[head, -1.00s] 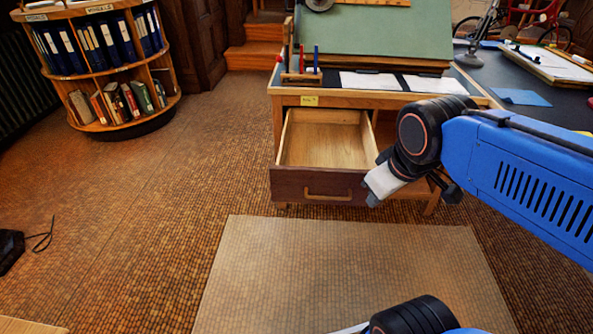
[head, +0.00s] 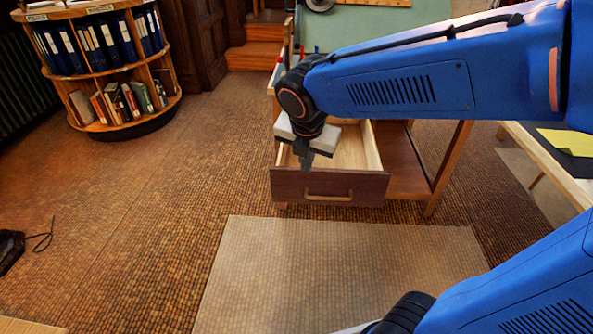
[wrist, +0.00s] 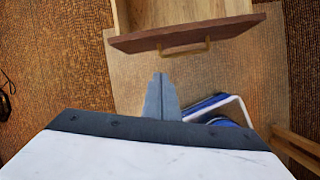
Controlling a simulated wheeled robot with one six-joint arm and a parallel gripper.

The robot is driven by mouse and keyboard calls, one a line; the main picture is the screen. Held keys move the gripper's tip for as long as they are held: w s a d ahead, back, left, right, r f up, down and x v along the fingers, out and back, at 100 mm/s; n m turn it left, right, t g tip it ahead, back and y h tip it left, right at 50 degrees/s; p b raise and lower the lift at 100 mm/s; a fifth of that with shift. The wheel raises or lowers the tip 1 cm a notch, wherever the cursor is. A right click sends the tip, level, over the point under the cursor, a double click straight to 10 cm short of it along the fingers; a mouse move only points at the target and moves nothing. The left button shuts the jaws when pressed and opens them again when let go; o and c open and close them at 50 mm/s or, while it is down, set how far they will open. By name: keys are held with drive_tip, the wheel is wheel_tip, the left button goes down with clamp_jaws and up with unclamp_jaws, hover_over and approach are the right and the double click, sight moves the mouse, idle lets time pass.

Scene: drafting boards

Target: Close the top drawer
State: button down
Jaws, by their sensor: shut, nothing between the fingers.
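The top drawer (head: 287,187) of the wooden desk is pulled out, its dark brown front facing me and its pale inside partly showing. A light wooden handle (head: 328,196) is on its front. In the wrist view the drawer front (wrist: 235,28) and handle (wrist: 184,48) lie beyond my fingertips. My gripper (head: 304,167) is shut and empty, pointing down. In the head view it overlaps the upper left part of the drawer front; in the wrist view its fingertips (wrist: 160,82) appear short of the handle, with a gap. My arm hides much of the desk top.
A pale mat (head: 335,265) lies on the floor before the desk. A curved bookshelf (head: 125,122) stands at the back left, with open floor between it and the desk. Another table (head: 545,165) with a yellow sheet (head: 570,141) is at the right.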

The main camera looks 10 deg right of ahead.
sight(296, 170)
drive_tip(key=w+f+n, duration=0.1)
drive_tip(key=w+f, duration=0.1)
drive_tip(key=f, duration=0.1)
drive_tip(key=w+f+n, duration=0.1)
drive_tip(key=w+f, duration=0.2)
drive_tip(key=w+f+n, duration=0.1)
drive_tip(key=w+f, duration=0.1)
drive_tip(key=f, duration=0.2)
drive_tip(key=shift+w+a+n, duration=0.3)
drive_tip(key=shift+w, duration=0.05)
drive_tip(key=shift+w+d+r, duration=0.1)
drive_tip(key=shift+w+d, duration=0.05)
drive_tip(key=shift+w, duration=0.5)
drive_tip(key=shift+w, duration=0.1)
